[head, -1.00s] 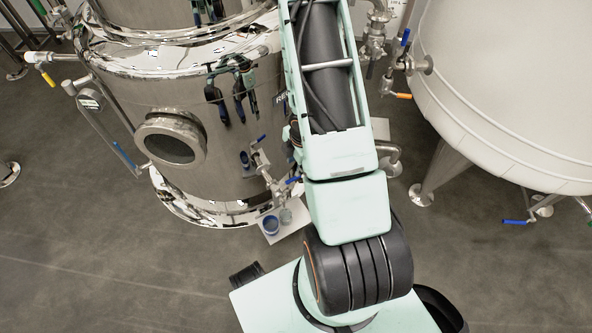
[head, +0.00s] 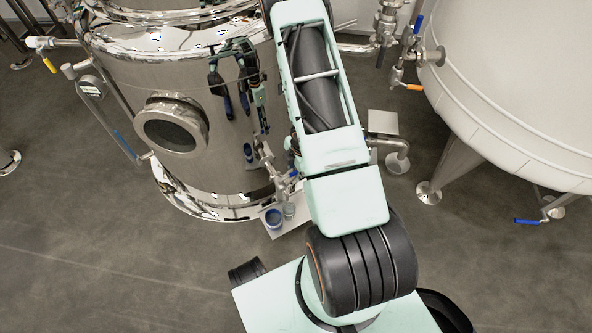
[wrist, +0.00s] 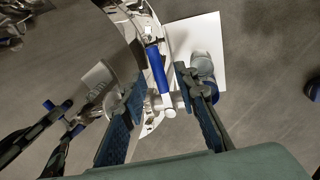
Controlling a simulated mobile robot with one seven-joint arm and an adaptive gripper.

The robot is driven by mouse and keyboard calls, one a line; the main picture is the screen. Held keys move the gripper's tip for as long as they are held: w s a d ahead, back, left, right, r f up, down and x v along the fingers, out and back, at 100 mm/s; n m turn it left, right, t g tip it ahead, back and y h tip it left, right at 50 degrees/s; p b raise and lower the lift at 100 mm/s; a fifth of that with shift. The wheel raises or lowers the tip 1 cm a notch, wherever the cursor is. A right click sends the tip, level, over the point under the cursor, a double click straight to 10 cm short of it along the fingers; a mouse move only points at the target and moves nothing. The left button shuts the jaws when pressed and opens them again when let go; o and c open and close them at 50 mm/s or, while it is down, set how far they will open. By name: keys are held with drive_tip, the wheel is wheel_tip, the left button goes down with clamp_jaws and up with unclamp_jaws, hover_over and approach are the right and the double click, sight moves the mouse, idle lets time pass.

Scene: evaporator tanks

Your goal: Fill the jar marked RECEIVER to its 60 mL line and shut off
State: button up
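My gripper (wrist: 160,80) is open in the wrist view, its two dark fingers on either side of a blue valve handle (wrist: 157,68) and apart from it. In the head view my arm hides the gripper. The valve (head: 288,184) is at the lower side of the polished steel tank. Below it, a clear jar (head: 289,210) and a blue cup-like vessel (head: 273,218) stand on a small pale shelf. In the wrist view a clear round jar (wrist: 202,65) is beside the right finger, partly hidden. I cannot read any marking, fill line or liquid level.
The polished tank (head: 190,90) stands close on the left and mirrors the gripper. The pale shelf (wrist: 212,32) also shows in the wrist view. A large white tank (head: 520,100) with pipes and valves stands at the right. The grey floor in front is clear.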

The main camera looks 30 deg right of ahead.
clamp_jaws()
